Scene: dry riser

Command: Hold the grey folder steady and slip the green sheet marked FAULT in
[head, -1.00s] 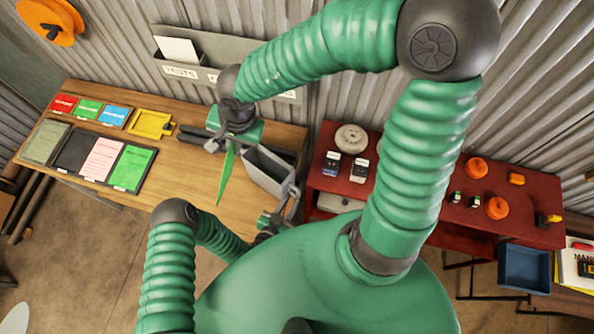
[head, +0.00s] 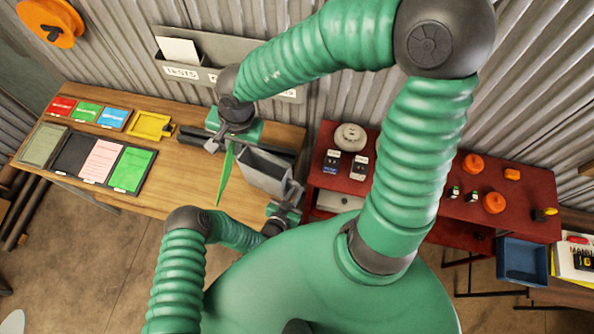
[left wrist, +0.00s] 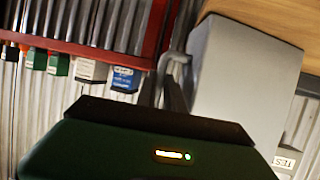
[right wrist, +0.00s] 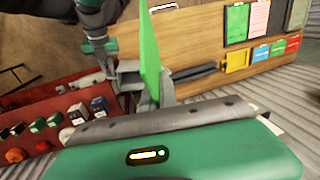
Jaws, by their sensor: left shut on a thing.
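The grey folder (head: 266,172) stands open at the top near the right end of the wooden bench; it fills part of the left wrist view (left wrist: 240,85). My left gripper (head: 290,203) is shut on the folder's right-hand end. My right gripper (head: 216,142) is shut on the top of a green sheet (head: 227,178), which hangs tilted just left of the folder, apparently outside it. In the right wrist view the sheet (right wrist: 149,55) rises from the fingers and partly hides the folder. I cannot read any FAULT marking on it.
Red, green and blue cards, a yellow tray (head: 150,124) and several sheets on dark boards lie on the bench (head: 185,170). A wall rack (head: 222,52) marked TESTS stands behind. A red table (head: 400,215) with small devices is to the right.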

